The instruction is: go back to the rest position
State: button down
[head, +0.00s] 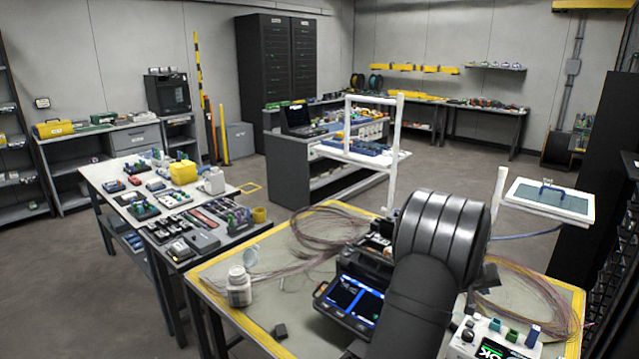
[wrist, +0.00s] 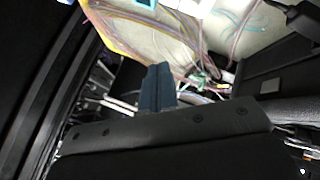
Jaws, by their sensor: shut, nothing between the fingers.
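My gripper (wrist: 158,85) shows in the wrist view, with its dark blue-grey fingers together and nothing between them. It is apart from the table surface, which lies beyond the fingers at the top of that view. In the head view my dark arm rises over the worktable (head: 262,318) and hides the gripper. The fusion splicer (head: 352,297), a dark box with a lit blue screen, stands on the worktable just left of my arm. My arm covers part of it.
A white bottle (head: 239,287) stands at the worktable's left side. Coiled fibres (head: 330,232) lie behind the splicer, with more at the right (head: 545,300). A white control box (head: 492,343) sits at the front right. A white frame (head: 392,150) stands behind the table.

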jog(key=shift+d+r, duration=0.1)
jog(key=shift+r, duration=1.3)
